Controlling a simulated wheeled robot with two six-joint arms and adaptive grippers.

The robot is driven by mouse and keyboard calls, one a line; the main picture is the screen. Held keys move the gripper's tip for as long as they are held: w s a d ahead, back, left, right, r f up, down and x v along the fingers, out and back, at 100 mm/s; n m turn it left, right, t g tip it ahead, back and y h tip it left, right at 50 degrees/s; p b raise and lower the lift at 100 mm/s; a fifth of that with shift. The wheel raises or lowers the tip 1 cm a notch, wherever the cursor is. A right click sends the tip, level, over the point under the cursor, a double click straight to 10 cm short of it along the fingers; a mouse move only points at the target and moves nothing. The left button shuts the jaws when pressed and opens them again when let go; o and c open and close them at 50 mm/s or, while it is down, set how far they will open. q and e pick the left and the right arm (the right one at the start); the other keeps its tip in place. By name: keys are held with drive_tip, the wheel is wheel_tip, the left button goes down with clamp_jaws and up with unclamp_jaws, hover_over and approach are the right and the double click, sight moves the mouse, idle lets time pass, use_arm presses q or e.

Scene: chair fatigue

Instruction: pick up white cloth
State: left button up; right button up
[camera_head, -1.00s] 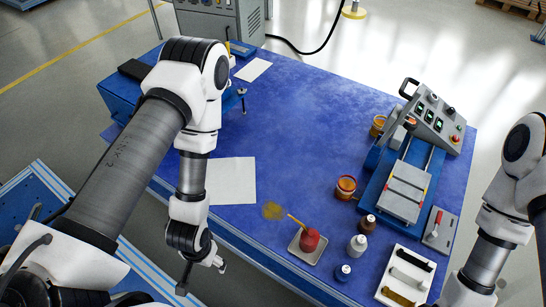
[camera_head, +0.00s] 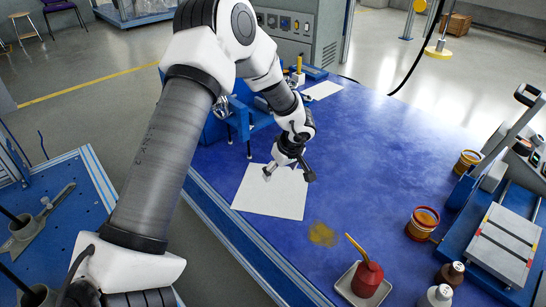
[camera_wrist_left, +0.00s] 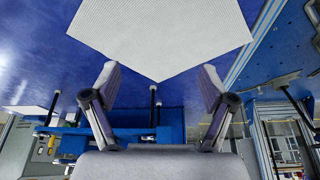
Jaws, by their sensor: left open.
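The white cloth (camera_head: 268,199) lies flat on the blue table, near its left edge in the head view. It also shows at the top of the left wrist view (camera_wrist_left: 160,35), with one corner pointing between my fingers. My left gripper (camera_head: 289,174) is over the far part of the cloth in the head view. In the left wrist view my left gripper (camera_wrist_left: 157,82) is open, its fingers spread wide with nothing between them. I cannot tell whether the fingertips touch the cloth. My right gripper is not in view.
A blue fixture (camera_head: 240,122) stands on the table behind the cloth. A yellow stain (camera_head: 322,234) and a red pot on a tray (camera_head: 366,280) are to the right. Several bottles and a machine (camera_head: 505,240) are further right. The table's middle is clear.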

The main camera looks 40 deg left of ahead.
sight(272, 188)
use_arm(q)
drive_tip(key=b+x, duration=0.6)
drive_tip(key=b, duration=0.1)
drive_tip(key=shift+f, duration=0.3)
drive_tip(key=shift+a+f+p, duration=0.35)
drive_tip(key=shift+f+p, duration=0.2)
drive_tip(key=shift+p, duration=0.4)
drive_tip(key=shift+a+f, duration=0.1)
drive_tip(key=shift+f, duration=0.15)
drive_tip(key=shift+w+f, duration=0.1)
drive_tip(key=shift+f, duration=0.1)
